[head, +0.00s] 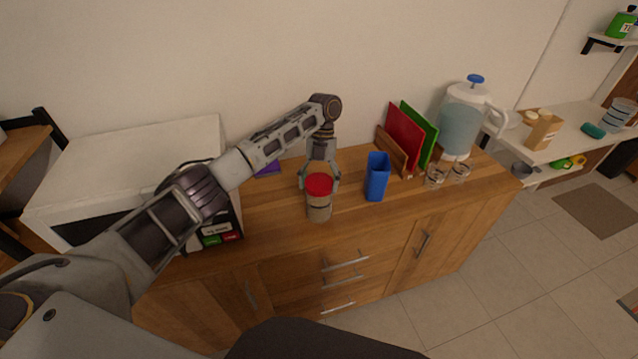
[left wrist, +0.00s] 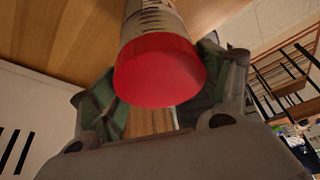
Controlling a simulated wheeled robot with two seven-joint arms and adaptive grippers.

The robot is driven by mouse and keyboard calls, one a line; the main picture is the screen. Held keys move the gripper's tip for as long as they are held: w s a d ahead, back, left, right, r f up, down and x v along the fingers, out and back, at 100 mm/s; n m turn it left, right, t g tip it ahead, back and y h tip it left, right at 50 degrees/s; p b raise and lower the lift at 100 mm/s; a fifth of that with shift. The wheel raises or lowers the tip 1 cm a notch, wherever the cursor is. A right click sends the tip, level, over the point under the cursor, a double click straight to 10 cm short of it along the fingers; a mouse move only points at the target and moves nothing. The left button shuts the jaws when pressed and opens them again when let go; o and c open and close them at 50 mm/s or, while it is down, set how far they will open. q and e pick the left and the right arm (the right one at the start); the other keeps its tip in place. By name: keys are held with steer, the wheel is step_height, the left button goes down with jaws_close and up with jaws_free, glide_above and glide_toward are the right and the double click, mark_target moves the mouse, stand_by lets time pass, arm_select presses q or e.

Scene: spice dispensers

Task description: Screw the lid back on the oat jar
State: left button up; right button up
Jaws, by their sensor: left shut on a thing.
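The oat jar (head: 319,208) stands upright near the front edge of the wooden counter. Its red lid (head: 319,185) sits on top of it; I cannot tell how tightly it is screwed. My left gripper (head: 320,182) comes down from behind, with its fingers on either side of the lid, shut on it. In the left wrist view the red lid (left wrist: 160,75) is between the two fingers, with the jar's body (left wrist: 155,20) beyond it. My right gripper is not in view.
A blue container (head: 377,178) stands just right of the jar. Farther right are a rack with red and green boards (head: 405,135), small glass jars (head: 436,176) and a water dispenser (head: 460,122). A white appliance (head: 130,165) stands at left. The counter's front edge is close to the jar.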

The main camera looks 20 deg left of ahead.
arm_select(q)
steer(key=m+y+p, duration=0.1)
steer(key=m, duration=0.2)
steer(key=shift+m, duration=0.3)
steer(key=shift+m+y+p, duration=0.45)
steer(key=shift+m+y, duration=0.25)
steer(key=shift+m, duration=0.7)
steer(key=o, duration=0.9)
